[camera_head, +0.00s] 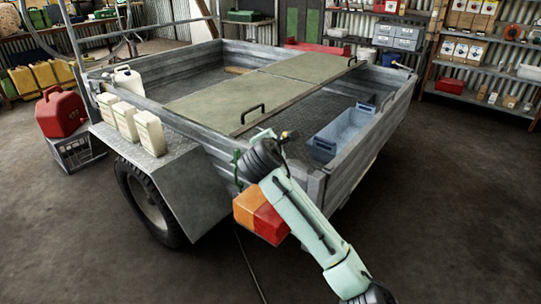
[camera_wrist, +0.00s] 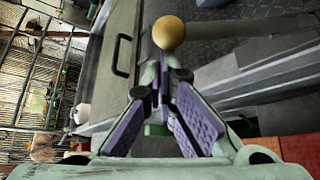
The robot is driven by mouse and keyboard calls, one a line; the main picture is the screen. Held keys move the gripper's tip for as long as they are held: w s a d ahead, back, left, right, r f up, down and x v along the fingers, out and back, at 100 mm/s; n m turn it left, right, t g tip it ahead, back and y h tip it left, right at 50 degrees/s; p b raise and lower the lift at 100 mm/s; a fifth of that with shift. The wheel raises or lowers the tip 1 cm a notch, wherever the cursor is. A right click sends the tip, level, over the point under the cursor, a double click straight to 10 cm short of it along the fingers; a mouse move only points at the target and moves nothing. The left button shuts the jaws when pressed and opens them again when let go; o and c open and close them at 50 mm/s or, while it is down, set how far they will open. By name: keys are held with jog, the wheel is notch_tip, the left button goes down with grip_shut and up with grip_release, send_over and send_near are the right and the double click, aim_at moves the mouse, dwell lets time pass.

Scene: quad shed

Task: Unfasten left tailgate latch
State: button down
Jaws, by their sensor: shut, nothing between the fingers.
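The left tailgate latch shows in the wrist view as a round yellow knob (camera_wrist: 168,32) just beyond my fingertips. In the head view a small yellowish tip (camera_head: 286,134) shows beside my gripper (camera_head: 274,146), at the trailer's near rear corner. The rest of the latch is hidden behind my gripper and arm. In the wrist view my gripper (camera_wrist: 160,82) has purple finger pads and is shut with nothing held. I cannot tell whether the fingertips touch the latch. The tailgate (camera_head: 362,150) stands upright at the trailer's rear.
An orange and red tail light (camera_head: 260,213) sits just below my gripper. A grey lid with a black handle (camera_head: 252,113) covers part of the trailer bed. A blue-grey bin (camera_head: 342,133) stands inside by the tailgate. Floor at the right is clear.

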jog(key=s+d+r+m+t+y+b, duration=0.1)
jog(key=s+d+r+m+t+b, duration=0.3)
jog(key=d+m+b, duration=0.3)
jog(key=shift+s+r+m+t+b, duration=0.25)
jog(key=shift+s+t+b, duration=0.2)
jog(key=shift+t+b, duration=0.75)
jog(key=shift+g, duration=0.3)
jog(key=shift+s+b, duration=0.15)
jog(key=shift+b, duration=0.15)
